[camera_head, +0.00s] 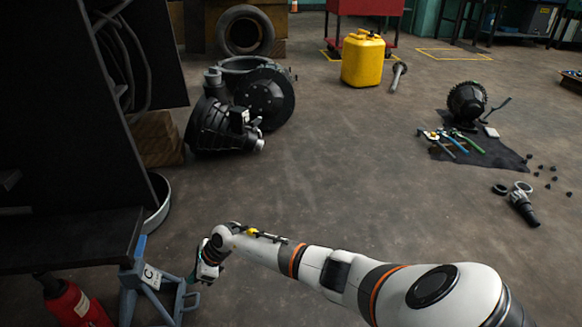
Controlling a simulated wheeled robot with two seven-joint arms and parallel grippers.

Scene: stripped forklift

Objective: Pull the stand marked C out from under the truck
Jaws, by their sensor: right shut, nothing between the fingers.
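The stand marked C (130,280) is a blue-grey jack stand with a white label, at the lower left. Its top is at the edge of the dark truck frame (65,240); I cannot tell whether they touch. The stand's lower part runs out of the picture. My right arm reaches in from the lower right, and my right gripper (197,276) is just right of the stand, close to its legs. The gripper is shut and empty. Whether it touches the stand is unclear. My left gripper is not in view.
A red jack (78,306) stands left of the stand under the truck. A pale basin (158,205) and wooden blocks (156,138) are behind. A black gearbox (225,120), yellow can (363,60) and tool mat (480,152) lie farther off. The middle floor is clear.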

